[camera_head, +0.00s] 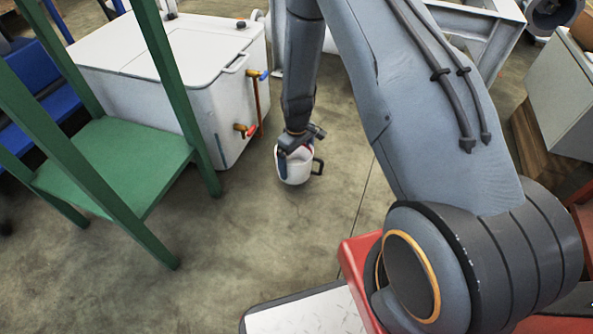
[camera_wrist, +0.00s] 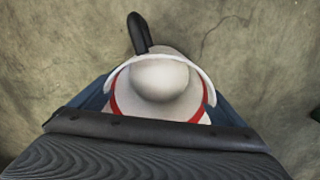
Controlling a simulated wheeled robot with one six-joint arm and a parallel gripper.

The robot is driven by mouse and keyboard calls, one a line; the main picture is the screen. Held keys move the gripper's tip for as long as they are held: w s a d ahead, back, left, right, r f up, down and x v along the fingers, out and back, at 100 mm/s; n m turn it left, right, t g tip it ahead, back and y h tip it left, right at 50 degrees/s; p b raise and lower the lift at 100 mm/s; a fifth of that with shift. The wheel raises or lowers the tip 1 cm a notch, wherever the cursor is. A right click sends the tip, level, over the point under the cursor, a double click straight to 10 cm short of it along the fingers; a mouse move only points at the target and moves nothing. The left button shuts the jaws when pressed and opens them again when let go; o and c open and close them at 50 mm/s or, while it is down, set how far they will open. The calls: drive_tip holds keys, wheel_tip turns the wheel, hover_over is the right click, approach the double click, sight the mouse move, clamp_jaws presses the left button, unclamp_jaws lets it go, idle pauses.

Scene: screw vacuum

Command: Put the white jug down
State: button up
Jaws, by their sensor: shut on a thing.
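The white jug (camera_head: 295,172) has a dark handle on its right side and looks roughly upright in the head view. My gripper (camera_head: 293,143) reaches down from above and is shut on the jug's upper part. In the wrist view the jug (camera_wrist: 165,80) shows from above, with a white rim, a red band and its black handle pointing up the picture. Blue parts of my gripper show on both sides of it. The jug is over the concrete floor (camera_head: 250,230). I cannot tell whether its base touches the floor.
A large white tank (camera_head: 180,90) with a tap and an orange-brown pipe stands left of the jug. A green metal frame (camera_head: 115,160) stands at the left. A grey cabinet (camera_head: 560,100) is at the right. The floor around and in front of the jug is clear.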

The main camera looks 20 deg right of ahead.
drive_tip(key=shift+f+b, duration=0.8)
drive_tip(key=shift+f, duration=1.15)
drive_tip(key=shift+f, duration=0.1)
drive_tip(key=o, duration=0.8)
wheel_tip(320, 180, up, 12)
drive_tip(key=p, duration=0.6)
